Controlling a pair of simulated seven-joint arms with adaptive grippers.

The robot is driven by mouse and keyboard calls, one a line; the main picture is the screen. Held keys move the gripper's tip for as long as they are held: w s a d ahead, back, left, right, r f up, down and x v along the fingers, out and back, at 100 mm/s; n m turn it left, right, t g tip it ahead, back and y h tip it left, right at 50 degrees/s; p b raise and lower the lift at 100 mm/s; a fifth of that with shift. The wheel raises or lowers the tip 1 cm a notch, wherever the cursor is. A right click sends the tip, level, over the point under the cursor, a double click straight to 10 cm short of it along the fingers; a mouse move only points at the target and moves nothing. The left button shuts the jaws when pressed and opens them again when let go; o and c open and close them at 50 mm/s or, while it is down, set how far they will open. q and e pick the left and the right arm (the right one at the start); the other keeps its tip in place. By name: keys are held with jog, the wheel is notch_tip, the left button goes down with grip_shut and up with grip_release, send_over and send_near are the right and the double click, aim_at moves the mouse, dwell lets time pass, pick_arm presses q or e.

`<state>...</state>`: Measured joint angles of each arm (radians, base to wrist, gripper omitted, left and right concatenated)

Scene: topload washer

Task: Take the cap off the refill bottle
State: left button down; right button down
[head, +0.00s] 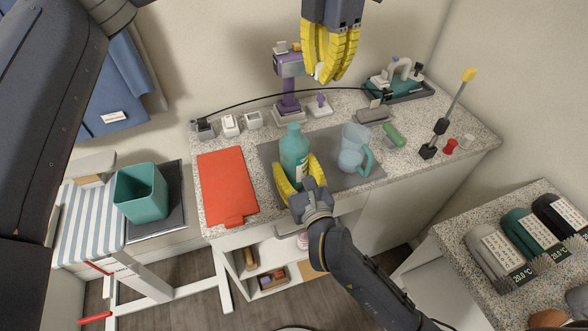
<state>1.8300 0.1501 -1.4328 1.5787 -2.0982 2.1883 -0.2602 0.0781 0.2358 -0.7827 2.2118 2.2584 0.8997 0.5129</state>
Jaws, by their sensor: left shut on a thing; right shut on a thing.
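The teal refill bottle (293,147) stands upright on the grey mat on the counter. My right gripper (300,176) is shut on its lower body, with yellow fingers on both sides. My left gripper (327,72) is high above the counter, up and right of the bottle and well apart from it. It is shut on a small whitish thing (319,72) that looks like the cap, mostly hidden by the yellow fingers. The bottle's neck is clear of both grippers, and its opening is too small to make out.
A pale blue pitcher (354,152) stands right of the bottle on the grey mat (330,143). A purple device (289,85) stands behind. A green bottle-like item (393,136) and dark tray (402,92) are farther right.

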jog(key=shift+f, duration=0.55)
jog(key=shift+f, duration=0.15)
jog(key=shift+c, duration=2.1)
grip_release()
